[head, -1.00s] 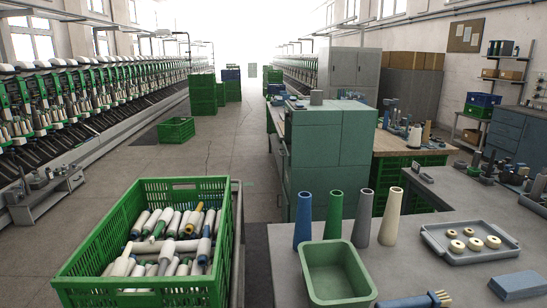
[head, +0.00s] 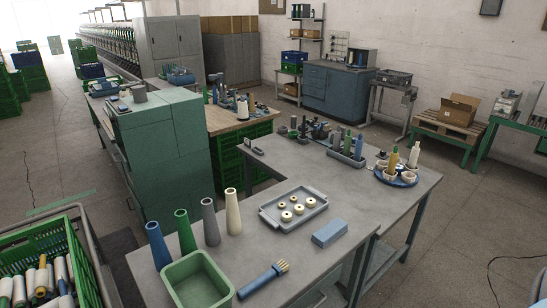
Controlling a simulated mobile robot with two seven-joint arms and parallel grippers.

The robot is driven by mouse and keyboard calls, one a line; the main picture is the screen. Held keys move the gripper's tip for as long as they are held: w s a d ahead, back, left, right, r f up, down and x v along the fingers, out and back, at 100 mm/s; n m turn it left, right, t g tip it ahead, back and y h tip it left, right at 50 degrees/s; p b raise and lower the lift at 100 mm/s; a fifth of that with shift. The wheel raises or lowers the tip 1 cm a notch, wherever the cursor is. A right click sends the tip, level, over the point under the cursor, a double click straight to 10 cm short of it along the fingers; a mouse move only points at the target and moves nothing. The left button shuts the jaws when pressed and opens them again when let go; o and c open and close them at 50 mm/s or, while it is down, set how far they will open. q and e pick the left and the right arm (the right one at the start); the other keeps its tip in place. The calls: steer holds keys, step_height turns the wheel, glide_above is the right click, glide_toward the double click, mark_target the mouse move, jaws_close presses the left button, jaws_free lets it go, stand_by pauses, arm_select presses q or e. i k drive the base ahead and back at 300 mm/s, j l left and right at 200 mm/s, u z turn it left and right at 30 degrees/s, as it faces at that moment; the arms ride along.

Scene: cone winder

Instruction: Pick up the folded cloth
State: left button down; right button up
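The folded cloth (head: 330,232) is a flat blue-grey block shape lying on the grey table (head: 370,205), near its front edge. It lies to the right of a blue-handled brush (head: 258,283) and in front of a grey tray (head: 270,214) with several cream rings. Nothing covers or touches the cloth. Neither of my grippers shows in the head view.
A green bin (head: 197,282) and several upright cones (head: 210,222) stand on the table's left part. A round blue tray (head: 395,178) with cups and a rack of bobbins (head: 346,157) stand at the far right. Bare tabletop surrounds the cloth.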

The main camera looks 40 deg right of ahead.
mark_target(336, 227)
steer(key=z, duration=1.55)
steer(key=i+l, duration=0.6)
steer(key=l, duration=0.15)
steer(key=i+j+u, duration=0.05)
